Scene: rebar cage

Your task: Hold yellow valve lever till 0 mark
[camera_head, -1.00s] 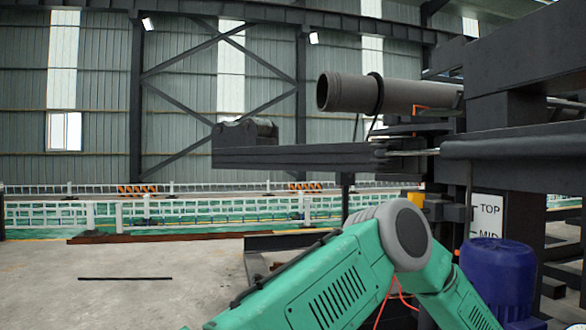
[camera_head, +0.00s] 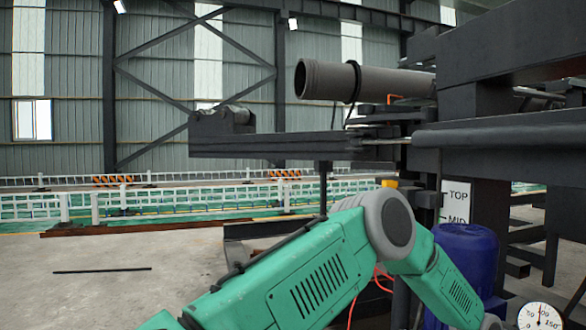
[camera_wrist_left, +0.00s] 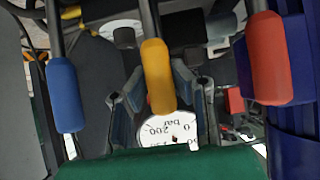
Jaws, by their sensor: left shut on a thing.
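The yellow valve lever (camera_wrist_left: 156,75) hangs down in the middle of the left wrist view. My left gripper (camera_wrist_left: 160,105) has one finger on each side of its handle and is shut on it. Behind the lever is a white pressure gauge (camera_wrist_left: 171,129), partly covered, with "0", "200" and "bar" readable upside down. The gauge also shows at the bottom right of the head view (camera_head: 541,318), cut by the edge. My green left arm fills the lower middle there; its gripper is hidden. My right gripper is in neither view.
A blue lever (camera_wrist_left: 63,94) hangs left of the yellow one and a red lever (camera_wrist_left: 267,58) hangs right. In the head view, a blue cylinder (camera_head: 466,262) stands behind my arm, below a TOP/MID label (camera_head: 455,207). Dark machine beams fill the right; open floor lies left.

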